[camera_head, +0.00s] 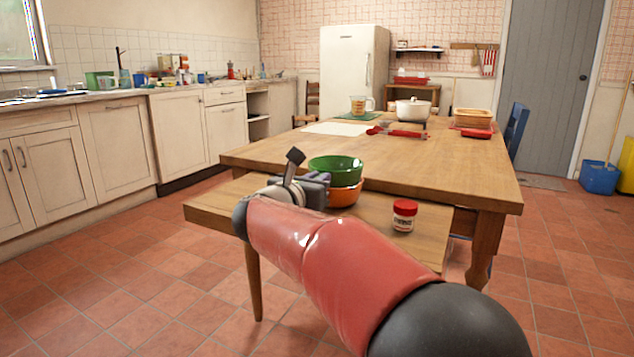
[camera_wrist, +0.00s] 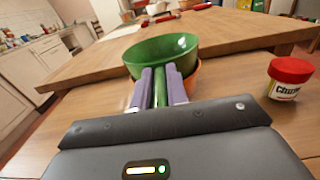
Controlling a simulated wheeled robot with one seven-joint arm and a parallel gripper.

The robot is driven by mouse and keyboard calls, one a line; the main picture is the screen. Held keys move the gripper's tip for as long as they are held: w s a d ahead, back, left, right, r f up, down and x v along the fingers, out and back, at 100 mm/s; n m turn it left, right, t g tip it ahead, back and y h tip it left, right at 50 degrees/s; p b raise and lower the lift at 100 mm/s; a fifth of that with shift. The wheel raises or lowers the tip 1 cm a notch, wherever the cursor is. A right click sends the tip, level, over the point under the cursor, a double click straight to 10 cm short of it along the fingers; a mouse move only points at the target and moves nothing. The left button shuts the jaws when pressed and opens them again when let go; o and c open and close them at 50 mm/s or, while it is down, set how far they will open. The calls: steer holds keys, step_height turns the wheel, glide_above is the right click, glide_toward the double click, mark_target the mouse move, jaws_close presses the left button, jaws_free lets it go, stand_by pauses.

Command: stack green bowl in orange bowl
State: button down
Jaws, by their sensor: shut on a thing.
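The green bowl (camera_head: 335,166) sits at the orange bowl (camera_head: 345,194), its lower part hidden inside or behind the orange rim. In the wrist view the green bowl (camera_wrist: 165,52) is upright or slightly tilted, and the orange bowl (camera_wrist: 193,78) shows only at its right edge. My gripper (camera_wrist: 161,82) is shut on the near wall of the green bowl, with a purple-grey finger on each side. In the head view my gripper (camera_head: 312,187) reaches the bowls from the left. How deep the green bowl rests is hidden.
A red-lidded jar (camera_head: 404,215) stands on the low bench (camera_head: 420,246), right of the bowls. The larger wooden table (camera_head: 440,178) is just behind, its edge close to the bowls. A white pot (camera_head: 412,110) and other kitchenware stand at its far end.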

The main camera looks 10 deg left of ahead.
steer(key=shift+f+b, duration=0.55)
steer(key=shift+b, duration=0.4)
steer(key=shift+r, duration=0.1)
steer(key=c, duration=1.4)
jaws_free()
